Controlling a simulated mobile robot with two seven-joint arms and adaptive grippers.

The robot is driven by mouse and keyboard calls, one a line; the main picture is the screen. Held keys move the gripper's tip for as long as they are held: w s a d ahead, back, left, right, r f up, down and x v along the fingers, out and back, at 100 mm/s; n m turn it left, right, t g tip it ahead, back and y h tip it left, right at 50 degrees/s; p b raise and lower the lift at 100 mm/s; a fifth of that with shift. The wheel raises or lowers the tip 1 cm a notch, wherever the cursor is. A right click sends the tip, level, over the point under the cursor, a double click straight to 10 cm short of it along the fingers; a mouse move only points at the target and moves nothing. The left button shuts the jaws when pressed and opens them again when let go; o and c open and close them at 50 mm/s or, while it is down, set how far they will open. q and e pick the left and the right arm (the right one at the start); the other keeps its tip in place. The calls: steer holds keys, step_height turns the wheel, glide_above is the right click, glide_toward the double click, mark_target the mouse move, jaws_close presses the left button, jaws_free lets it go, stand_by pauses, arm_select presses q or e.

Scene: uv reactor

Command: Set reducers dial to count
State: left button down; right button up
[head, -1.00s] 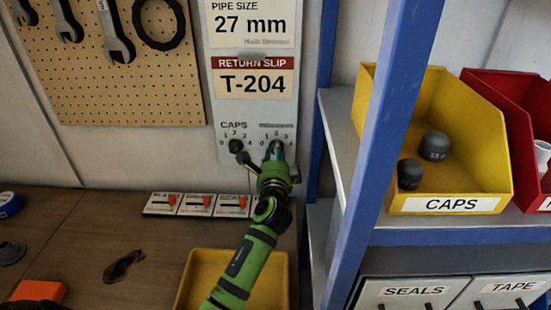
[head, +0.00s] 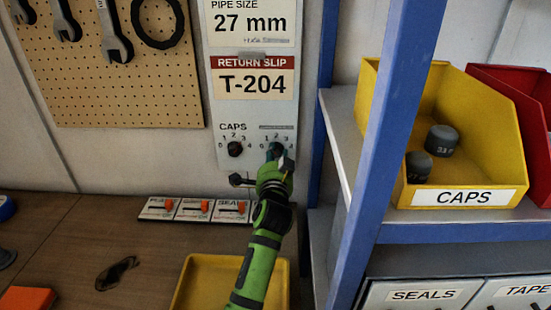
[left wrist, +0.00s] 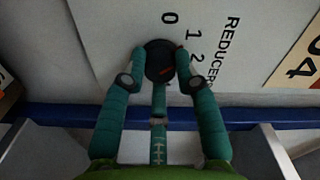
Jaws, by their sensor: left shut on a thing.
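The reducers dial (head: 275,148) is a dark round knob on the grey wall panel (head: 228,112), right of the caps dial (head: 236,149). My left gripper (head: 278,155) reaches up to it and covers part of the dial and its scale. I cannot tell exactly which number the mark meets. My right gripper is out of view.
A row of small plates with orange sliders (head: 196,209) lies below the panel. A yellow tray (head: 195,283) is on the bench beneath my left arm. A blue shelf post (head: 385,140) stands to the right, with the yellow CAPS bin (head: 480,150) holding two grey caps.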

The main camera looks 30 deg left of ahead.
arm_select(q)
steer(key=shift+d+r, duration=0.1)
steer(key=shift+r, duration=0.05)
stand_by(0.3)
steer(key=c, duration=0.9)
jaws_free()
steer(key=shift+w, duration=0.1)
steer(key=v, duration=0.7)
steer(key=shift+s+d, duration=0.15)
steer(key=shift+s, duration=0.1)
